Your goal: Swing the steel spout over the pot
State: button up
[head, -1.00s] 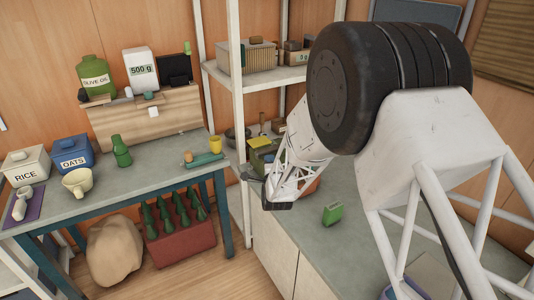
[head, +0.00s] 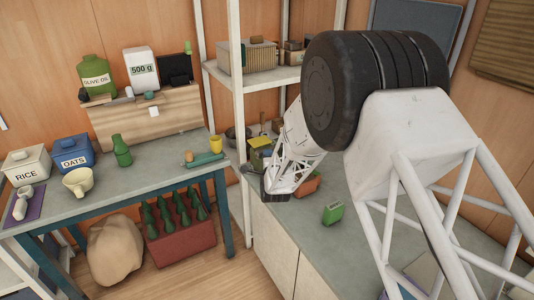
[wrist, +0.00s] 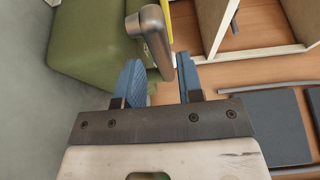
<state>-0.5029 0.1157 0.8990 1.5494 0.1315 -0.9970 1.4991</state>
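The steel spout (wrist: 157,42) is a bent grey-brown metal tube at the top middle of the wrist view. Its lower end reaches between the two blue fingers of my gripper (wrist: 160,82), with a visible gap on each side. My gripper is open. In the head view my gripper (head: 265,184) is low beside the counter's left edge, its fingers mostly hidden. An olive-green box (wrist: 95,45) lies left of the spout, with a yellow part (wrist: 167,15) near its top. I cannot identify the pot for certain.
A white shelf post (head: 239,110) rises nearby. The workbench (head: 150,182) at left holds jars and a cup.

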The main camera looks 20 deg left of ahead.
jog(key=shift+x, duration=2.05)
grip_shut()
